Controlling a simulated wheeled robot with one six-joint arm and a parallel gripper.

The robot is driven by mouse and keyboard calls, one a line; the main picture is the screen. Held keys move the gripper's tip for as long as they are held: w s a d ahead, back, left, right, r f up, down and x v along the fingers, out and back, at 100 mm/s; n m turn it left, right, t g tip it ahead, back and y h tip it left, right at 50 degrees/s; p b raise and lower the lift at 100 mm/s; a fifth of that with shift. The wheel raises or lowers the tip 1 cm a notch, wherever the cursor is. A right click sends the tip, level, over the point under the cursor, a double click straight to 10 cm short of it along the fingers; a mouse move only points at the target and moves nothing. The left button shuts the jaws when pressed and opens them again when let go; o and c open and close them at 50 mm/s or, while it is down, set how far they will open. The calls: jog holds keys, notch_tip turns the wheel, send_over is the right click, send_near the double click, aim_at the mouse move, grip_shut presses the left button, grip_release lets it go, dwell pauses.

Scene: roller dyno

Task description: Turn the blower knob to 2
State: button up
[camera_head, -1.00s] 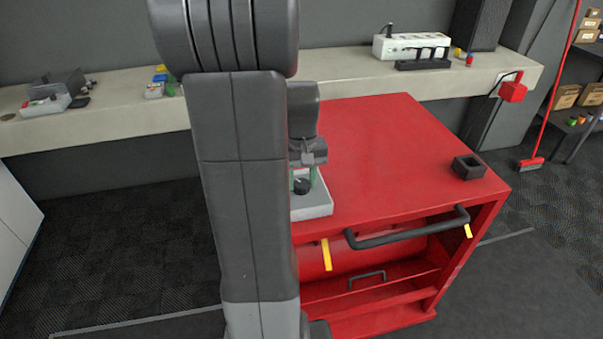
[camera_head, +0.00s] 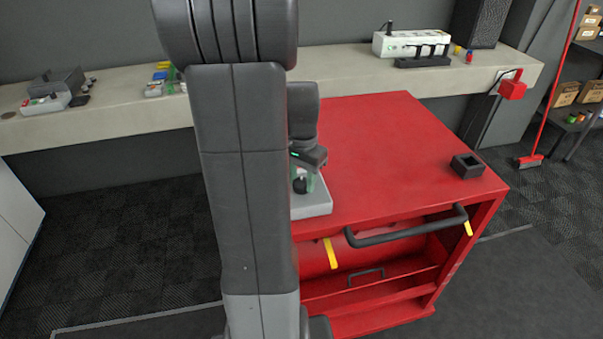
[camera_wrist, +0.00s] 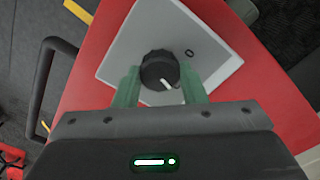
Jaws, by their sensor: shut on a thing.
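The blower knob (camera_wrist: 158,69) is round and black with a white pointer line. It sits on a light grey box (camera_wrist: 135,42), which also shows on the red cart in the head view (camera_head: 314,205). A "0" mark is printed beside the knob in the wrist view, at its upper right. The pointer line aims down and slightly right in that view, away from the "0". My gripper (camera_wrist: 160,80) is shut on the knob, one green finger on each side. In the head view my gripper (camera_head: 304,179) is over the box, partly hidden by my arm. No "2" mark is visible.
The red cart top (camera_head: 390,150) is mostly clear, with a small black open box (camera_head: 467,166) at its right. A dark handle (camera_head: 408,232) runs along its front. A bench (camera_head: 120,118) behind holds a white power strip (camera_head: 412,44) and other small items.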

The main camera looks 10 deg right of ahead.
aim_at(302, 181)
jog(key=shift+m, duration=0.4)
jog(key=o, duration=1)
jog(key=shift+r, duration=0.15)
notch_tip(302, 181, up, 14)
jog(key=shift+f, duration=0.1)
jog(key=shift+f, duration=0.1)
notch_tip(302, 181, down, 14)
jog(key=shift+r, duration=0.1)
dwell(0.5)
